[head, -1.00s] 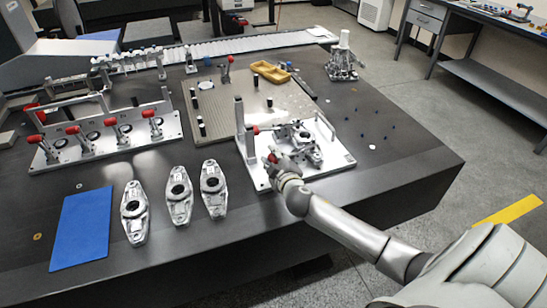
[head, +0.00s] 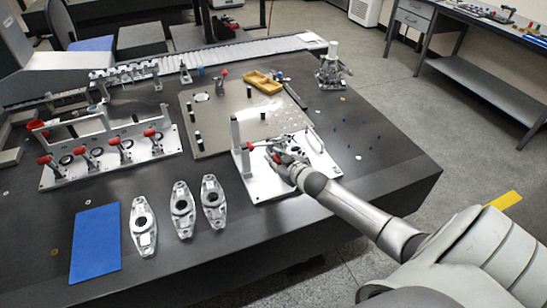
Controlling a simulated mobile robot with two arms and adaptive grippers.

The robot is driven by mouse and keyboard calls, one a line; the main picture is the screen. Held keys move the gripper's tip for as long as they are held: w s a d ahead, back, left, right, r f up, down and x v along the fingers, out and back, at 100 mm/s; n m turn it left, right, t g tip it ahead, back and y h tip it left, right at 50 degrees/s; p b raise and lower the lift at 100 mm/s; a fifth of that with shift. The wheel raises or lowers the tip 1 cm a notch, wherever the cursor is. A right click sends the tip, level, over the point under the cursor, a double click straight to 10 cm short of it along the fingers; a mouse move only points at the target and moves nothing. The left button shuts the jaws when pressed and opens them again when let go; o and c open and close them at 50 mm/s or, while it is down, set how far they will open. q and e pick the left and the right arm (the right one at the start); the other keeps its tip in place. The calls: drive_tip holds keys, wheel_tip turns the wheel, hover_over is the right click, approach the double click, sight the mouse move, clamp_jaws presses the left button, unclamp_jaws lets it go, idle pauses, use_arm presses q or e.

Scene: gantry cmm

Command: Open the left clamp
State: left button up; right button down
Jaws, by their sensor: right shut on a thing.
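A white fixture plate (head: 262,188) with an upright post at its left stands on the dark table. A red clamp tip (head: 250,147) shows beside that post. My right gripper (head: 279,158) is over the plate, shut on a second red clamp handle (head: 276,159). My fingers and wrist hide much of this clamp and the part in the fixture, so the clamp's exact opening is unclear. Which of the two is the left clamp I cannot tell for sure. My left gripper is not in view.
Several metal parts (head: 183,212) and a blue mat (head: 96,243) lie at the front left. A long fixture (head: 110,165) with several red-handled clamps stands behind them. A perforated plate (head: 225,140) and a yellow tray (head: 263,83) lie behind my gripper. The table's right side is mostly clear.

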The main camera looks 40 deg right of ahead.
drive_tip(key=shift+d+r+p, duration=0.15)
drive_tip(key=shift+d+p, duration=0.05)
drive_tip(key=shift+d, duration=0.4)
drive_tip(key=shift+d+r+p, duration=0.15)
drive_tip(key=shift+d, duration=0.4)
drive_tip(key=c, duration=1.2)
unclamp_jaws()
drive_tip(key=shift+d, duration=0.1)
drive_tip(key=shift+r, duration=0.1)
drive_tip(key=v, duration=1.2)
